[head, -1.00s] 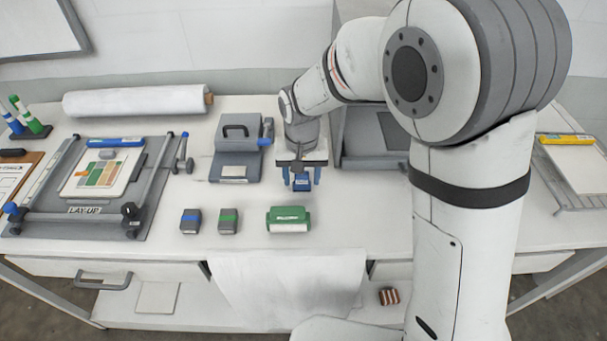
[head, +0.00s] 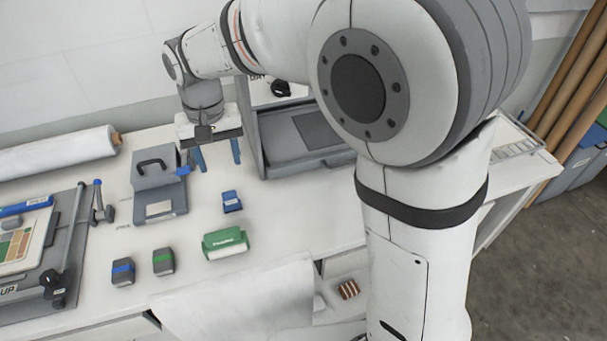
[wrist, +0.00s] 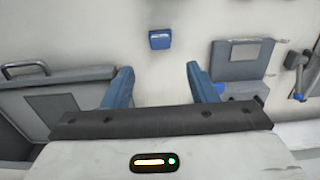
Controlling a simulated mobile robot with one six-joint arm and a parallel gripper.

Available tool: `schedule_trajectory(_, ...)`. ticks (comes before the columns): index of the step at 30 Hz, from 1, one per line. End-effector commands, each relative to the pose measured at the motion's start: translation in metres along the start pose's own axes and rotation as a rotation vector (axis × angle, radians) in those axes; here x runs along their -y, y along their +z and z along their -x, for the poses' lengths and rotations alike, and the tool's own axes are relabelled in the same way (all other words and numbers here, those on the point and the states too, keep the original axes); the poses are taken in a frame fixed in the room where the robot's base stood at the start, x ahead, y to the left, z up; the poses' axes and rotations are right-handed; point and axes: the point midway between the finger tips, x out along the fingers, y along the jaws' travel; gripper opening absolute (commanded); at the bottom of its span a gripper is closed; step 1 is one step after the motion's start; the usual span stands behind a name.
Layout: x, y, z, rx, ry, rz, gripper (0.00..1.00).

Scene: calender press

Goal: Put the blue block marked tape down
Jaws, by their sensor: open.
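The blue block (head: 231,201) rests on the white table, to the right of the grey box with the black handle and behind the green block. It also shows in the wrist view (wrist: 160,40), beyond the fingertips and roughly in line with the gap between them. Its marking is too small to read. My gripper (head: 217,157) is open and empty, with its two blue fingers spread. It is above and behind the block, clear of it. The fingers also show in the wrist view (wrist: 160,82), with only bare table between them.
A green block (head: 226,243) and two small grey blocks, one with a blue band (head: 122,272) and one with a green band (head: 163,262), stand near the front. The grey handled box (head: 158,187) is left of my gripper. A grey open-fronted unit (head: 300,140) stands to its right.

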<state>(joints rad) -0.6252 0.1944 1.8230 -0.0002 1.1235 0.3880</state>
Motion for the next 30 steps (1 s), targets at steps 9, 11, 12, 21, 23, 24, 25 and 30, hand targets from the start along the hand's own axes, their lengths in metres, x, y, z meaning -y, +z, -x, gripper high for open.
schedule_trajectory(9, -0.084, 0.033, 0.021, -0.067, -0.017, -0.070, 0.52)
schedule_trajectory(11, -0.114, 0.052, 0.025, -0.096, -0.019, -0.096, 0.52)
schedule_trajectory(12, -0.133, 0.066, 0.027, -0.116, -0.019, -0.113, 0.52)
schedule_trajectory(21, -0.218, 0.168, 0.013, -0.238, 0.015, -0.218, 0.52)
schedule_trajectory(23, -0.225, 0.180, 0.009, -0.249, 0.023, -0.228, 0.52)
schedule_trajectory(24, -0.228, 0.186, 0.007, -0.257, 0.027, -0.233, 0.52)
schedule_trajectory(25, -0.231, 0.190, 0.006, -0.260, 0.030, -0.236, 0.52)
schedule_trajectory(30, -0.235, 0.198, 0.003, -0.267, 0.035, -0.240, 0.52)
